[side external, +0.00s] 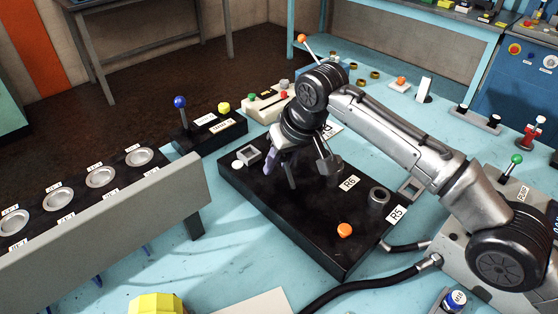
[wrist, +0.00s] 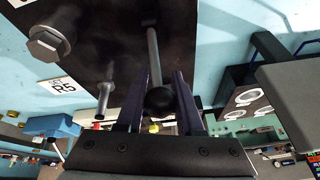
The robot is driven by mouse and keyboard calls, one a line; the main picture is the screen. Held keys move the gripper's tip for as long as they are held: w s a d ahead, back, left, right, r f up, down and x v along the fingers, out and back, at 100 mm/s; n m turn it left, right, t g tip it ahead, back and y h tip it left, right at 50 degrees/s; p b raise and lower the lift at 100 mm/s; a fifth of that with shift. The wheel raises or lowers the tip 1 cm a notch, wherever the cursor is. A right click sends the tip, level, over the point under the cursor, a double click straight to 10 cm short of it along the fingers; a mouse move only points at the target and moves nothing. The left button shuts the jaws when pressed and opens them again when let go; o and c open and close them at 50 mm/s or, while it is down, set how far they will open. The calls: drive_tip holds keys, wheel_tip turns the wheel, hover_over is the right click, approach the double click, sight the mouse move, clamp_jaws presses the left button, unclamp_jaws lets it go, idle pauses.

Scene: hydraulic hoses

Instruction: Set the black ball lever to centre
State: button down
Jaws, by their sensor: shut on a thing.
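The black ball lever shows in the wrist view as a round black ball (wrist: 160,100) on a grey rod (wrist: 153,50) that rises from the dark panel (wrist: 110,25). My gripper (wrist: 160,90) has one dark finger on each side of the ball and is shut on it.
A blue ball lever (side external: 180,102) stands behind left. A grey rack (side external: 115,215) with round sockets is at left. A black hose (side external: 360,286) runs in front.

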sight(287, 163)
drive_tip(key=shift+r, duration=0.1)
drive_tip(key=shift+w+r, duration=0.1)
drive_tip(key=shift+r, duration=0.1)
drive_tip(key=shift+t, duration=0.3)
drive_tip(key=shift+r+y, duration=0.1)
drive_tip(key=shift+y, duration=0.2)
drive_tip(key=shift+s+d+r+t+y, duration=0.25)
drive_tip(key=shift+s+d+t+y, duration=0.25)
drive_tip(key=shift+t+y, duration=0.25)
drive_tip(key=shift+s+d+r+t+y, duration=0.2)
drive_tip(key=shift+s+d+t+y, duration=0.25)
drive_tip(key=shift+t+y, duration=0.25)
drive_tip(key=c, duration=0.5)
unclamp_jaws()
drive_tip(key=shift+c, duration=0.2)
